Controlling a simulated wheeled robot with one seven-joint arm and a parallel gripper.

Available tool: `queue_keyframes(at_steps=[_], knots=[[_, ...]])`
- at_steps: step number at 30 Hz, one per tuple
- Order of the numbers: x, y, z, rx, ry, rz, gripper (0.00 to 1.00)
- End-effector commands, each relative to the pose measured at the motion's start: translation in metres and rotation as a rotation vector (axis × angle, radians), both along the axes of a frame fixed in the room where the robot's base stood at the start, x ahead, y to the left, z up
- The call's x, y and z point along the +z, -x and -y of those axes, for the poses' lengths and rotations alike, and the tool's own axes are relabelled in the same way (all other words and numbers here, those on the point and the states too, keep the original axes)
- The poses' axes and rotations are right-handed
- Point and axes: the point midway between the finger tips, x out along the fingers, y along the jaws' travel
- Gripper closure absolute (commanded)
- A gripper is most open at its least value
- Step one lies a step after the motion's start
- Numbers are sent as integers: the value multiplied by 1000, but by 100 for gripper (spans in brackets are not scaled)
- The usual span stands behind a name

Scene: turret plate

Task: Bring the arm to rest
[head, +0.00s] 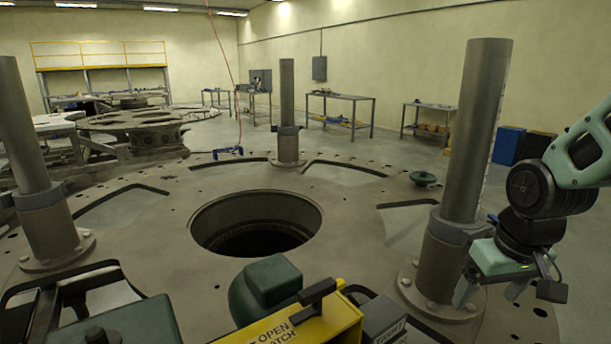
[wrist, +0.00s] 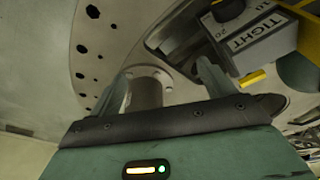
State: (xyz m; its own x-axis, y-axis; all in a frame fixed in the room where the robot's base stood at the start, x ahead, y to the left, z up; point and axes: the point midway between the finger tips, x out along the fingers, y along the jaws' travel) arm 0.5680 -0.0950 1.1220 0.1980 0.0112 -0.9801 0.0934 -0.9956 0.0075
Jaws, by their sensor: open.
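My arm, pale green with black joints, comes in at the right of the head view, folded beside the right grey post (head: 480,130). My gripper (head: 490,293) hangs low in front of the foot of that post, fingers down. In the wrist view my gripper (wrist: 163,70) shows two fingers spread apart with nothing held between them. A grey round post foot (wrist: 147,92) shows between and beyond the fingers. I cannot tell whether a finger touches the post.
The turret plate (head: 345,230) has a large round hole (head: 256,225) at its middle. Further posts stand at left (head: 25,150) and back (head: 287,105). A yellow box (head: 325,318) and a grey block marked TIGHT (head: 385,320) are near me; the block also shows in the wrist view (wrist: 255,35).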

Motion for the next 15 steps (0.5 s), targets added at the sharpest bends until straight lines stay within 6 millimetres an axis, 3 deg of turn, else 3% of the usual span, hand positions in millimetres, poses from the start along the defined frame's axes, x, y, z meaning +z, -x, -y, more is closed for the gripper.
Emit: queue_keyframes(at_steps=[7, 15], knots=[[-15, 50, 27, -103, -10, 33, 18], [-6, 77, -58, 156, -23, -39, 18]])
